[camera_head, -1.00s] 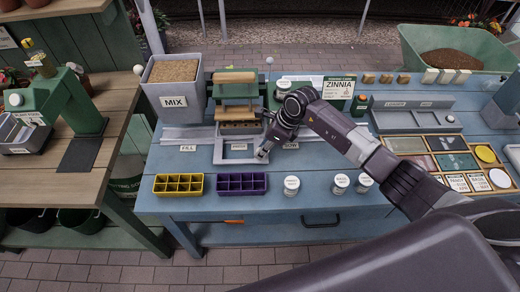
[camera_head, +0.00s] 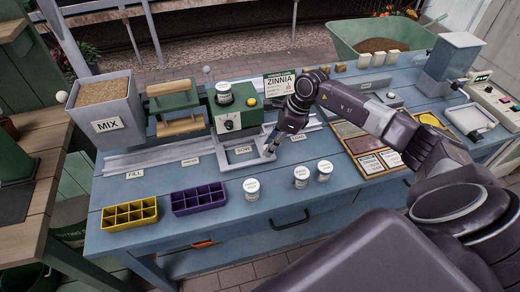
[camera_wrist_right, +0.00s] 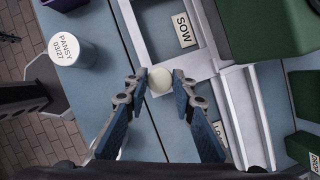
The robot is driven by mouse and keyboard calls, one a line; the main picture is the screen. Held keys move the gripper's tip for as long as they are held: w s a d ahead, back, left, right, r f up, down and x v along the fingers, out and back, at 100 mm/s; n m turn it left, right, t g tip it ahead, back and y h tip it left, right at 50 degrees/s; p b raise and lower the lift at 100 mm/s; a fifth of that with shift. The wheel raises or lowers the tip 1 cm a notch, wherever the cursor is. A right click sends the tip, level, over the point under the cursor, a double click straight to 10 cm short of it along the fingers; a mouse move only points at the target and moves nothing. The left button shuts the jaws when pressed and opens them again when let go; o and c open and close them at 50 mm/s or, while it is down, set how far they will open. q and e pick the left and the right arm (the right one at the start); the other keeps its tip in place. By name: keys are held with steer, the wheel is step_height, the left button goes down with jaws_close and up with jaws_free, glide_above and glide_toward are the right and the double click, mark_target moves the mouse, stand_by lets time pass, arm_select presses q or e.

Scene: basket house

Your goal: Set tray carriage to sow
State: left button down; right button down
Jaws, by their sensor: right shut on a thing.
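The tray carriage (camera_head: 222,158) is a light grey open frame on the rail of the blue bench, with no tray in it. It stands in front of the green seeder (camera_head: 236,118), and the SOW label (camera_head: 244,150) shows inside the frame. My right gripper (camera_head: 270,153) is at the carriage's front right corner. In the right wrist view my right gripper (camera_wrist_right: 160,83) is shut on the carriage's pale round knob (camera_wrist_right: 160,80), and the carriage frame (camera_wrist_right: 190,60) and SOW label (camera_wrist_right: 184,31) lie just beyond. My left gripper is out of view.
A yellow tray (camera_head: 130,214) and a purple tray (camera_head: 198,198) sit at the bench front. Several white seed pots, one of them (camera_head: 251,189), stand along the front edge. The MIX hopper (camera_head: 106,122) and press (camera_head: 175,107) are left. The rail (camera_head: 125,162) is bare there.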

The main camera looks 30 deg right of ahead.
steer(key=shift+d, duration=0.15)
steer(key=c, duration=1.7)
jaws_free()
steer(key=shift+o, duration=0.2)
steer(key=v, duration=1.2)
